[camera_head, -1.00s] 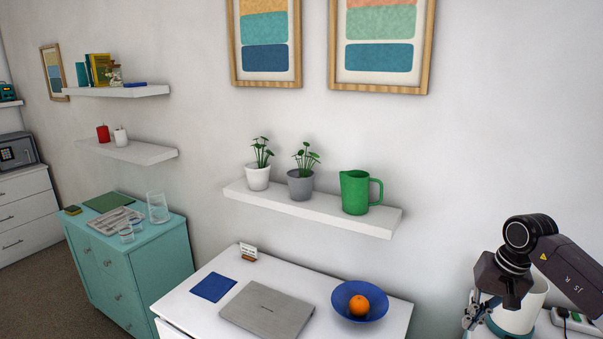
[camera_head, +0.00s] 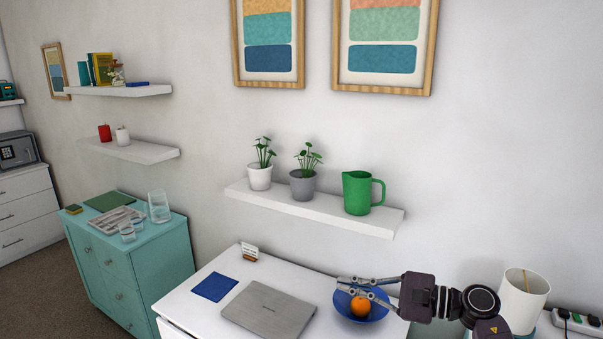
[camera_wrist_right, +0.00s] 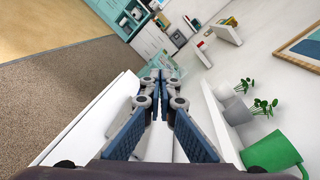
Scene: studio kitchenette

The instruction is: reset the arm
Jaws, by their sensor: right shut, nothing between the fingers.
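My right gripper (camera_head: 342,286) reaches in from the right in the head view, its fingers pointing left, in front of the blue bowl (camera_head: 374,313) with an orange (camera_head: 360,306) in it. The gripper covers part of the bowl; I cannot tell the height between them. In the right wrist view, the blue-padded fingers (camera_wrist_right: 157,76) come together at their tips with nothing held. My left gripper is in neither view.
A wall shelf (camera_head: 320,211) with two potted plants and a green jug (camera_head: 357,193) is behind the gripper. A laptop (camera_head: 268,309) lies on the white desk (camera_head: 200,320). A white cylinder (camera_head: 522,300) and a power strip (camera_head: 577,322) are at the right.

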